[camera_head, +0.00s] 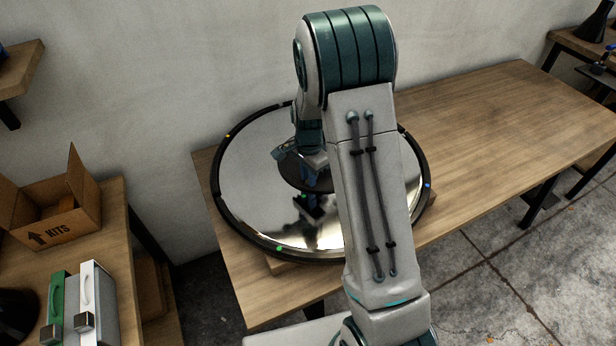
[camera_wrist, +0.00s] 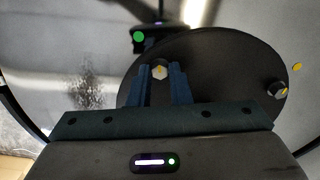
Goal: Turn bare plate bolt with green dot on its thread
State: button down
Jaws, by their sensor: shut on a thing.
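A round, mirror-like plate (camera_head: 250,200) with a black rim lies on the wooden bench, with a dark central disc (camera_wrist: 225,60) over it. In the wrist view, a pale bolt (camera_wrist: 160,72) stands near the disc's left edge, between the blue fingertips of my gripper (camera_wrist: 162,76). My gripper is shut on this bolt. A green dot (camera_wrist: 139,37) shows just beyond it on the plate side, by a dark part. A second bolt (camera_wrist: 278,89) stands at the disc's right, near a yellow dot (camera_wrist: 297,67). In the head view my gripper (camera_head: 311,178) points down at the disc, and my arm hides much of the plate.
The plate's rim has a yellow dot (camera_head: 228,136), a green dot (camera_head: 280,248) and a blue dot (camera_head: 427,185). The wooden bench (camera_head: 490,130) is clear to the right. An open cardboard box (camera_head: 55,210) and cases stand on a table at left. A wall is behind.

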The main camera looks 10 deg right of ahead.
jog(key=shift+m, duration=1.6)
jog(key=c, duration=1.3)
grip_release()
jog(key=shift+c, duration=0.2)
notch_tip(320, 180, up, 14)
jog(key=s+r+n+t, duration=0.1)
jog(key=s+r+n, duration=0.1)
jog(key=s+n, duration=0.6)
jog(key=s+r+n+t, duration=0.2)
jog(key=s+n, duration=0.6)
jog(key=s, duration=0.8)
jog(key=shift+a+r, duration=0.4)
jog(key=shift+r, duration=0.25)
